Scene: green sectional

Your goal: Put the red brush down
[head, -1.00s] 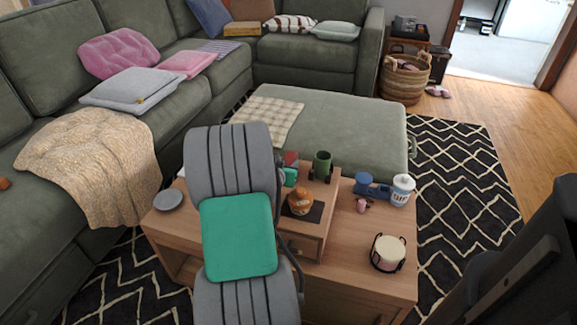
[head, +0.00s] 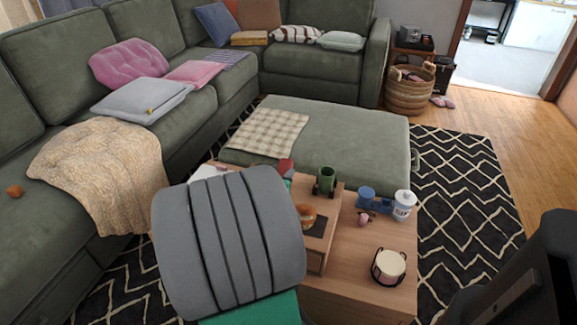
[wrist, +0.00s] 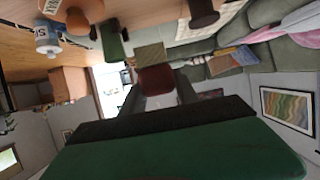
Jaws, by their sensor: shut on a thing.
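The red brush (wrist: 155,80) shows in the wrist view as a dark red block with a tan face beyond it. My gripper (wrist: 158,92) is shut on it, one dark finger on each side. In the head view, a small red part of the brush (head: 286,166) shows at the back of the wooden table (head: 345,272), just left of the green cup (head: 326,180). My grey arm hides the gripper there. I cannot tell whether the brush touches a surface.
On the table are an orange-brown round item (head: 307,216), a blue item (head: 368,199), a white container (head: 403,204) and a cream candle (head: 389,266). The green ottoman (head: 345,135) is behind the table. Bare tabletop shows between the candle and the raised box.

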